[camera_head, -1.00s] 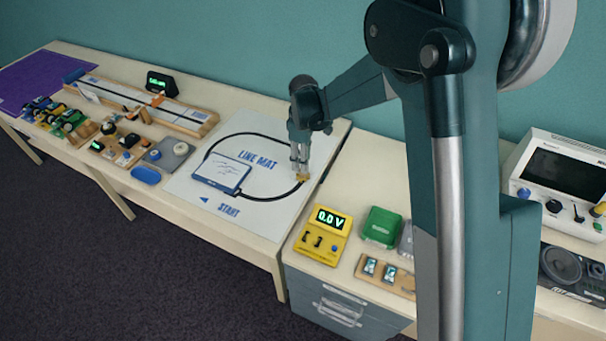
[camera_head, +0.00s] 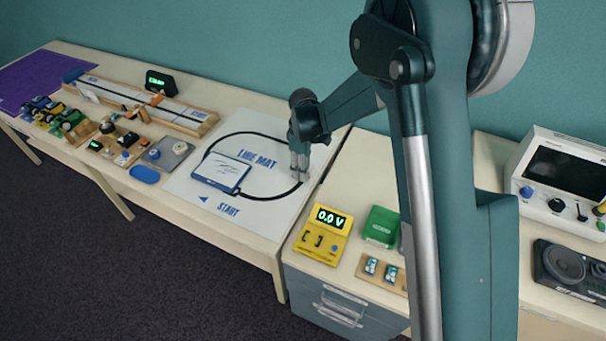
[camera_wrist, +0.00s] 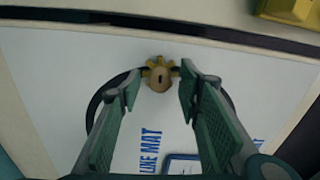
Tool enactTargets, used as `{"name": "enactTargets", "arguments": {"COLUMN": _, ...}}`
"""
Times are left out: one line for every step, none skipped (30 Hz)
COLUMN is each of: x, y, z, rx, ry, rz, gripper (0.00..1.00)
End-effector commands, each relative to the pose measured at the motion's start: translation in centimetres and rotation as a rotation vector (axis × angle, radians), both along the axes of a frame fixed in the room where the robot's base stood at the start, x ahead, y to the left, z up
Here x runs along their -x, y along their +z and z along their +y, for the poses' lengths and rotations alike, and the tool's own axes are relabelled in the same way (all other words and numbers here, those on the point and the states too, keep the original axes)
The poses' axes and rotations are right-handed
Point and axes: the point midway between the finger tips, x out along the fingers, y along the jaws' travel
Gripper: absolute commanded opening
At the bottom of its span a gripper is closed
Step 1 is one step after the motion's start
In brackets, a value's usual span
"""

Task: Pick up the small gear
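The small gear (camera_wrist: 160,77) is a tan-yellow toothed disc with a dark slot in its middle. In the wrist view it lies on the white line mat (camera_wrist: 60,60), over the black curved line. My gripper (camera_wrist: 159,84) is open, with one finger on each side of the gear and a gap showing on both sides. In the head view my gripper (camera_head: 300,174) points down at the right part of the mat, low over the loop. The gear is hidden behind the fingers there.
A blue-edged white board (camera_head: 222,171) lies on the mat left of my gripper. A yellow meter (camera_head: 324,236) and a green box (camera_head: 382,226) stand on the nearer table to the right. A dark gap separates the tables. The mat around the gear is mostly clear.

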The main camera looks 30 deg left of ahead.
Motion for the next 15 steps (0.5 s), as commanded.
{"name": "enactTargets", "arguments": {"x": -0.01, "y": -0.48, "z": 0.00, "rx": 0.000, "ry": 0.000, "rz": 0.000, "gripper": 0.35}}
{"name": "enactTargets", "arguments": {"x": 0.00, "y": -0.63, "z": 0.00, "rx": 0.000, "ry": 0.000, "rz": 0.000, "gripper": 0.35}}
{"name": "enactTargets", "arguments": {"x": 0.00, "y": -0.78, "z": 0.00, "rx": 0.000, "ry": 0.000, "rz": 0.000, "gripper": 0.35}}
{"name": "enactTargets", "arguments": {"x": 0.00, "y": -0.83, "z": 0.00, "rx": 0.000, "ry": 0.000, "rz": 0.000, "gripper": 0.35}}
{"name": "enactTargets", "arguments": {"x": 0.00, "y": -0.87, "z": -0.01, "rx": 0.000, "ry": 0.000, "rz": 0.000, "gripper": 0.35}}
{"name": "enactTargets", "arguments": {"x": 0.01, "y": -0.88, "z": -0.01, "rx": 0.000, "ry": 0.000, "rz": 0.000, "gripper": 0.35}}
{"name": "enactTargets", "arguments": {"x": 0.01, "y": -0.87, "z": -0.01, "rx": 0.000, "ry": 0.000, "rz": 0.000, "gripper": 0.35}}
{"name": "enactTargets", "arguments": {"x": 0.01, "y": -0.85, "z": -0.01, "rx": 0.000, "ry": 0.000, "rz": 0.000, "gripper": 0.35}}
{"name": "enactTargets", "arguments": {"x": 0.01, "y": -0.84, "z": -0.01, "rx": 0.000, "ry": 0.000, "rz": 0.000, "gripper": 0.35}}
{"name": "enactTargets", "arguments": {"x": 0.01, "y": -0.84, "z": -0.01, "rx": 0.000, "ry": 0.000, "rz": 0.000, "gripper": 0.35}}
{"name": "enactTargets", "arguments": {"x": 0.01, "y": -0.84, "z": -0.01, "rx": 0.000, "ry": 0.000, "rz": 0.000, "gripper": 0.35}}
{"name": "enactTargets", "arguments": {"x": 0.01, "y": -0.83, "z": -0.01, "rx": 0.000, "ry": 0.000, "rz": 0.000, "gripper": 0.35}}
{"name": "enactTargets", "arguments": {"x": 0.01, "y": -0.83, "z": -0.01, "rx": 0.000, "ry": 0.000, "rz": 0.000, "gripper": 0.35}}
{"name": "enactTargets", "arguments": {"x": 0.01, "y": -0.83, "z": -0.01, "rx": 0.000, "ry": 0.000, "rz": 0.000, "gripper": 0.35}}
{"name": "enactTargets", "arguments": {"x": 0.01, "y": -0.83, "z": -0.01, "rx": 0.000, "ry": 0.000, "rz": 0.000, "gripper": 0.35}}
